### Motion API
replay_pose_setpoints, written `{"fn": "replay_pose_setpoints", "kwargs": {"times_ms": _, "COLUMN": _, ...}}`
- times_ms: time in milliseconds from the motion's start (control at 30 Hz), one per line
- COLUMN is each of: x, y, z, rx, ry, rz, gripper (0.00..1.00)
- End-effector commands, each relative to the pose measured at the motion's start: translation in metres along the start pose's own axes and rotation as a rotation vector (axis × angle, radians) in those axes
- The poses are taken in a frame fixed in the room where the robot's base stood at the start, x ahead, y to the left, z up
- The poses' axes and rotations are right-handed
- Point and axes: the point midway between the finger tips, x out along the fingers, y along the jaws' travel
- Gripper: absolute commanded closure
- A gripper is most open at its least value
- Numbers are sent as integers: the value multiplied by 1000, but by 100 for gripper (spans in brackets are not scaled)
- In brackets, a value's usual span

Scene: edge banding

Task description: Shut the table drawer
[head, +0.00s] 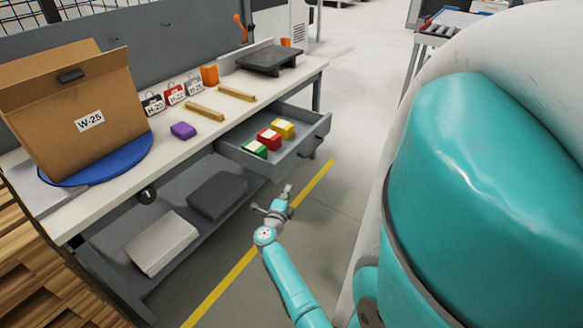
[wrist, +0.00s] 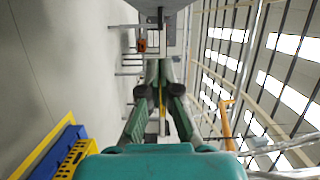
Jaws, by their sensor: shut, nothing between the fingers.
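The grey table drawer (head: 309,140) is pulled out from under the right part of the workbench (head: 133,172). Green, red and yellow boxes lie in it, the red box (head: 269,138) in the middle. A dark handle is on its front face. My gripper (head: 288,189) is shut and empty, just in front of and below the drawer front in the head view, apart from it. In the wrist view my gripper (wrist: 158,90) points away from the camera. I cannot clearly make out the drawer there.
A cardboard box (head: 75,105) marked W-25 stands on a blue disc at the bench's left. A purple block (head: 183,131), wooden strips and small labelled bags lie on the bench top. A lower shelf holds grey items. The floor right of the drawer is clear, with a yellow line (head: 236,270).

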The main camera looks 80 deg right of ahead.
Motion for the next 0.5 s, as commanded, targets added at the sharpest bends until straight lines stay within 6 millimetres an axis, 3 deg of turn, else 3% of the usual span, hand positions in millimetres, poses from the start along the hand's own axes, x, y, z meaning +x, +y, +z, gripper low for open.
{"fn": "replay_pose_setpoints", "kwargs": {"times_ms": 100, "x": 19, "y": -1, "z": -5, "rx": 33, "ry": 39, "rz": 18, "gripper": 100}}
{"fn": "replay_pose_setpoints", "kwargs": {"times_ms": 367, "x": 43, "y": -1, "z": -8, "rx": 43, "ry": 52, "rz": 23, "gripper": 100}}
{"fn": "replay_pose_setpoints", "kwargs": {"times_ms": 500, "x": 67, "y": 0, "z": -9, "rx": 42, "ry": 52, "rz": 23, "gripper": 100}}
